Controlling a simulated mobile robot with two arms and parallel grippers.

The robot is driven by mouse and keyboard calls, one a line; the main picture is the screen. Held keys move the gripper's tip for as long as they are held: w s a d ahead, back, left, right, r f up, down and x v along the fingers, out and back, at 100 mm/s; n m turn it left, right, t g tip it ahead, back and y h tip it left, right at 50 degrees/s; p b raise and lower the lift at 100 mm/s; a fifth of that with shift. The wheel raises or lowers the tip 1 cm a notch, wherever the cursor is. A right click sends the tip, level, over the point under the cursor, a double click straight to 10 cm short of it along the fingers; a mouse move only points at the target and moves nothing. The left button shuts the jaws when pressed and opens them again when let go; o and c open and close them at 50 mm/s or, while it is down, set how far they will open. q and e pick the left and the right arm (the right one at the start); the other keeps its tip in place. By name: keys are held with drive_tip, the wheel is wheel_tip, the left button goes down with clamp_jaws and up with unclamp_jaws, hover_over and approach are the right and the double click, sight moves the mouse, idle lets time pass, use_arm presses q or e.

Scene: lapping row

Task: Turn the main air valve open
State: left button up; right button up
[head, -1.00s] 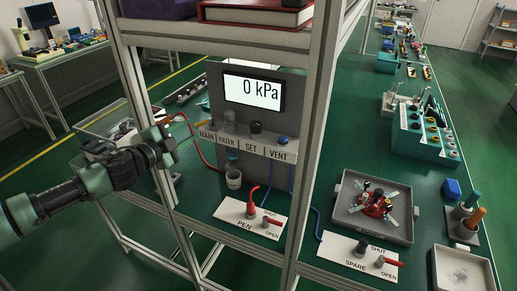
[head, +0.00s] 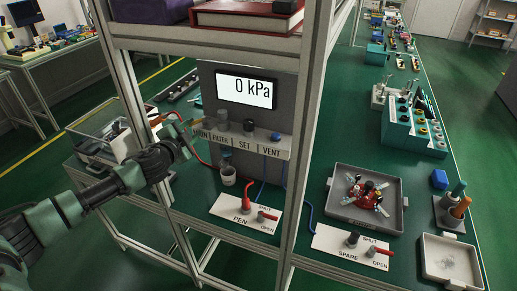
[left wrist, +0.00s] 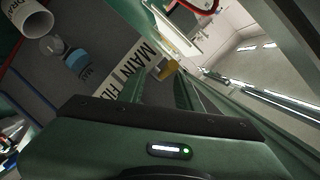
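The regulator panel (head: 286,95) stands behind the frame post, with a display reading 0 kPa. Its ledge carries the labels MAIN, FILTER, SET and VENT. The main air valve's yellow handle (left wrist: 168,69) is beside the MAIN label in the left wrist view, just beyond my fingertips. In the head view the valve is small and partly hidden by my gripper. My left gripper (head: 187,131) is at the panel's left end, near the MAIN label. Its fingers look apart, with a gap between them and nothing clearly held. My right gripper is in neither view.
An aluminium frame post (head: 304,150) stands right of the panel, and a shelf above holds a red book (head: 245,17).

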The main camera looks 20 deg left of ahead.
use_arm(q)
drive_tip(key=b+v, duration=0.2)
drive_tip(key=v, duration=0.5)
drive_tip(key=d+r+m+h, duration=0.8)
drive_tip(key=d, duration=0.6)
drive_tip(key=s+d+m+g+h, duration=0.6)
drive_tip(key=s+d+m, duration=0.2)
drive_tip(key=d+m, duration=0.3)
drive_tip(key=shift+d+r+p, duration=0.3)
drive_tip(key=shift+d+r, duration=0.1)
drive_tip(key=shift+d, duration=0.2)
drive_tip(key=shift+o, duration=0.3)
